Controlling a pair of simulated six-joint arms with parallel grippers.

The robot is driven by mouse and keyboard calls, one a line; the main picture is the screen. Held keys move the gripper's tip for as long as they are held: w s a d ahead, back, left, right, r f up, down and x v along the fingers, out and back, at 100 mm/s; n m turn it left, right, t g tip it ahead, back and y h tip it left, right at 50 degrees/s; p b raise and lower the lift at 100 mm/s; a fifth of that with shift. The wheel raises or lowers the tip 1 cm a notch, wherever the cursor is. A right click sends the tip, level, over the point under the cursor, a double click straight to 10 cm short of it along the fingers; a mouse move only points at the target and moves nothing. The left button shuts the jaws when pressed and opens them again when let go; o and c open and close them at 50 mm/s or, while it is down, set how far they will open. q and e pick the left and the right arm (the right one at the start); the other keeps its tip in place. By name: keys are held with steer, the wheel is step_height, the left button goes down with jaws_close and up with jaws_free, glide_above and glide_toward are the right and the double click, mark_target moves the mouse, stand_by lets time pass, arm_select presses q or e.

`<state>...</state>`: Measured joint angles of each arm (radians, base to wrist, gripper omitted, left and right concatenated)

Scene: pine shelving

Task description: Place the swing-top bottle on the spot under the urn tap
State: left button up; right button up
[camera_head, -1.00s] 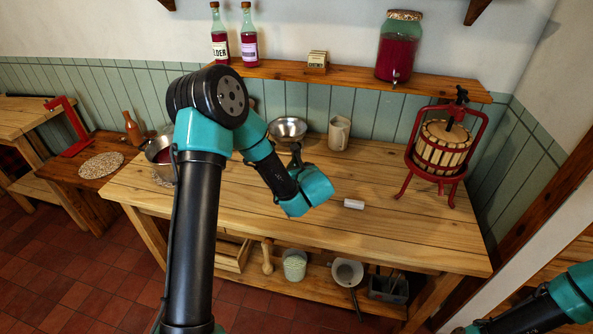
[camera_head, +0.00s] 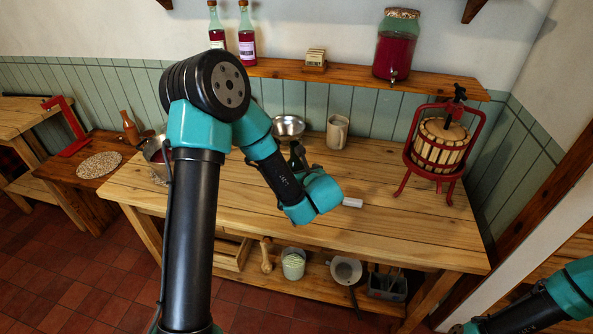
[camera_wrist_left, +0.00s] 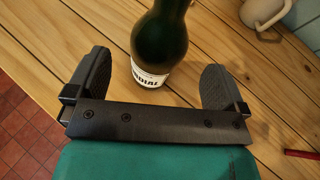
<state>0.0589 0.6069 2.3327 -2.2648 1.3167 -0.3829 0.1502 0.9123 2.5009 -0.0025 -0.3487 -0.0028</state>
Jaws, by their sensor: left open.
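The green glass bottle with a white label ending in "DIAL" (camera_wrist_left: 160,45) stands between my left gripper's fingers (camera_wrist_left: 157,60) in the left wrist view. Its top is cut off by the frame edge, so its stopper is out of sight. The fingers are open, with a gap on both sides of the bottle. In the head view my left wrist hides most of that spot; a dark shape behind it is too small to tell. The urn (camera_head: 397,46), a glass jar of red liquid, stands on the wall shelf, its tap (camera_head: 393,77) over the shelf's front edge.
A mug (camera_head: 337,132) and a metal bowl (camera_head: 288,126) stand at the back of the bench (camera_head: 400,235). A small white piece (camera_head: 352,202) lies right of my wrist. A red-framed press (camera_head: 439,147) stands at the right. Bench under the urn looks clear.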

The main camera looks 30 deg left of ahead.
arm_select(q)
steer(key=v, duration=0.6)
stand_by(0.3)
arm_select(e)
steer(key=o, duration=1.1)
arm_select(q)
steer(key=shift+a+f, duration=0.1)
